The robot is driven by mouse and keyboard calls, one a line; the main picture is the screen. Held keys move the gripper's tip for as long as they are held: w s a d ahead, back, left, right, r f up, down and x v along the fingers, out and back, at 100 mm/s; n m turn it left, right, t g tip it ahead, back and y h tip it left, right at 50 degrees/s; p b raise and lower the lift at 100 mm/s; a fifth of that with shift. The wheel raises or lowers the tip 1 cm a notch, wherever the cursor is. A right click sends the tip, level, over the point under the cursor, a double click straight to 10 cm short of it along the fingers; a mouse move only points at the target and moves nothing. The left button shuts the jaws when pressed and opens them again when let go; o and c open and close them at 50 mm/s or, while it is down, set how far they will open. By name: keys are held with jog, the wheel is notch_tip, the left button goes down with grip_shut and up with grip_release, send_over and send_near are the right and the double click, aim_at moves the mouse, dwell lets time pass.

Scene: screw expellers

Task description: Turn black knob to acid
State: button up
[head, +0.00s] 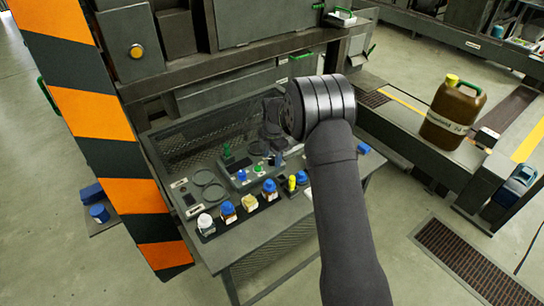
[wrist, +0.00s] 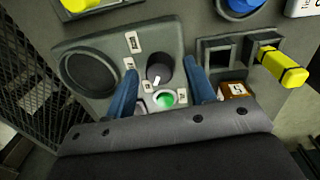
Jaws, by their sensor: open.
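The black knob (wrist: 159,67) is in the wrist view, round and dark with a white pointer mark, set in a grey control panel (wrist: 103,45). Small white labels sit around it, too small to read surely. A green button (wrist: 164,98) is just below the knob. My gripper (wrist: 163,72) is open, with one blue finger on each side of the knob; I cannot tell whether they touch it. In the head view my gripper (head: 276,153) is over the right part of the bench panel, and the knob cannot be made out there.
Several colour-capped bottles stand along the bench front, including a white-capped one (head: 205,222). A yellow-capped item (wrist: 283,67) is close to the right finger. An orange-and-black striped post (head: 112,140) rises at the left. A brown canister (head: 449,118) stands at the right.

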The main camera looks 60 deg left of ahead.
jog(key=shift+c, duration=0.4)
jog(key=c, duration=0.9)
jog(key=shift+m, duration=0.3)
jog(key=m, duration=0.4)
jog(key=shift+m, duration=0.3)
jog(key=m, duration=1.1)
jog(key=shift+a+m+t, duration=0.1)
jog(key=shift+m+t, duration=0.2)
jog(key=shift+m, duration=0.1)
jog(key=m, duration=0.7)
jog(key=shift+r+h, duration=0.1)
jog(key=shift+h, duration=0.3)
